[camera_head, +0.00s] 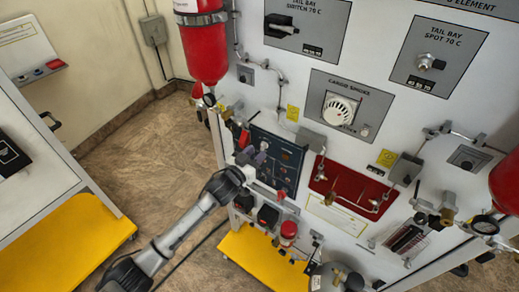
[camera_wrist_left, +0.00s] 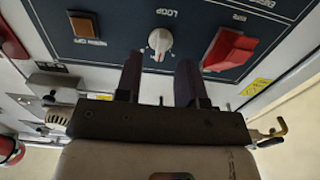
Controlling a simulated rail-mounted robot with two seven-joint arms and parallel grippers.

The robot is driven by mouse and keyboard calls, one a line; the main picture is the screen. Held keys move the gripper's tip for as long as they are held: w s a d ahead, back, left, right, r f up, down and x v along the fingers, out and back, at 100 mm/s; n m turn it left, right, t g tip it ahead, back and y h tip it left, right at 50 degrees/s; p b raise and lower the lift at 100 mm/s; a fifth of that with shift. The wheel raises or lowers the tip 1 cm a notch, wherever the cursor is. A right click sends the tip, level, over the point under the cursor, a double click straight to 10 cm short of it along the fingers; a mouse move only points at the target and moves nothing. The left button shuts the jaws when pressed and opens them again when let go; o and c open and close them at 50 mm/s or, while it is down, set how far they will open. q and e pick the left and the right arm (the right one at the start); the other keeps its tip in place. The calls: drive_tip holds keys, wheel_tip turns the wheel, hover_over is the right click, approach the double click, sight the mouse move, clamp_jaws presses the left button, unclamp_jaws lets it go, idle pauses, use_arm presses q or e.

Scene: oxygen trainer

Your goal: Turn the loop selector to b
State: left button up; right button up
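The loop selector (camera_wrist_left: 160,42) is a round pale knob with a raised grip on a dark blue panel, under the word LOOP, which appears upside down in the left wrist view. The knob also seems to show as a small pale spot in the head view (camera_head: 264,145). My left gripper (camera_wrist_left: 159,66) is open, its two dark fingers apart, with the knob just beyond and between the fingertips. I cannot tell whether they touch it. In the head view my left gripper (camera_head: 248,156) is at the panel's left part. My right gripper is not in view.
On the dark panel (camera_head: 288,147), a red guarded switch (camera_wrist_left: 229,48) is right of the knob and an amber button (camera_wrist_left: 85,26) left of it in the wrist view. A red cylinder (camera_head: 205,50) hangs above. Pipes and valves crowd the board's right.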

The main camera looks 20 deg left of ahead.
sight(263, 146)
use_arm(q)
drive_tip(key=shift+x, duration=1.4)
clamp_jaws()
